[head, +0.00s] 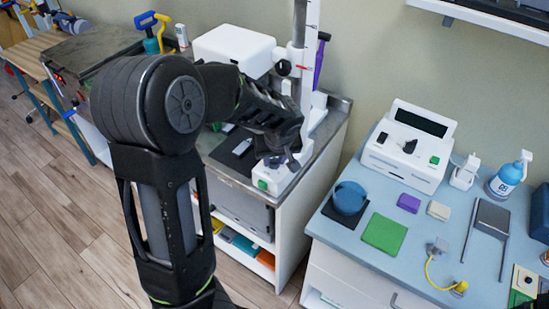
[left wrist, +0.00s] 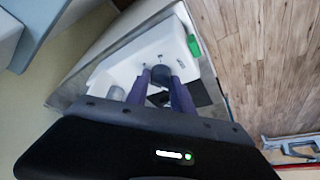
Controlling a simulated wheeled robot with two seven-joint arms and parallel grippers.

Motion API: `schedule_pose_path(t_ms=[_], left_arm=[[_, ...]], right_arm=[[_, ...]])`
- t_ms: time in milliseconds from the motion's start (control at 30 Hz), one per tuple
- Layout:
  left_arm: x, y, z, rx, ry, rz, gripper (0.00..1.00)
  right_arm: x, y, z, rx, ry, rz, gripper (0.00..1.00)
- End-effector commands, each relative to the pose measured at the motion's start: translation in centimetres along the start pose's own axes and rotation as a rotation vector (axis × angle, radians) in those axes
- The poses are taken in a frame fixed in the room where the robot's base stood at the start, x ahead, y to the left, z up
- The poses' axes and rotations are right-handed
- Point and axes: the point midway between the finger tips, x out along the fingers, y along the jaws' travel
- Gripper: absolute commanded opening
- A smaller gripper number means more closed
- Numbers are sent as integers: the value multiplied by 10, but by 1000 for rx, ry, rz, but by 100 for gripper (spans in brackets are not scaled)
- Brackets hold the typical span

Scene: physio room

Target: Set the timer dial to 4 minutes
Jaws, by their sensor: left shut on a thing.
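A white unit (head: 279,180) with a green button (head: 262,184) stands on the steel-topped cabinet, under my left gripper (head: 288,150). In the left wrist view the same white unit (left wrist: 140,58) shows its green button (left wrist: 193,45) and a dark round dial (left wrist: 160,73). My left gripper (left wrist: 161,79) points down and is shut on this dial, one finger on each side. The dial's scale and pointer cannot be read, and the gripper hides the dial in the head view. My right gripper is not in view.
A second white device (head: 400,165) with a dark knob (head: 410,146) stands on the blue-topped table (head: 340,235). Near it are a blue round container (head: 349,198), a green pad (head: 384,233) and a spray bottle (head: 507,178). A white post (head: 309,60) rises behind my left gripper.

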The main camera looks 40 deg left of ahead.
Motion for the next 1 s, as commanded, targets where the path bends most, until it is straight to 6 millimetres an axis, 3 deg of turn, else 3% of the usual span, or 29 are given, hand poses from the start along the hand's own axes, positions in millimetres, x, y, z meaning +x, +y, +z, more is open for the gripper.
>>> schedule_pose_path(t_ms=[100, 567, 1000], left_arm=[[0, 0, 0, 0, 0, 0, 0], [0, 0, 0, 26, 0, 11, 0], [1, -2, 0, 250, 1, 107, 0]], right_arm=[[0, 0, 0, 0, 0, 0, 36], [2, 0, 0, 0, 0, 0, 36], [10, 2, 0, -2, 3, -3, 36]])
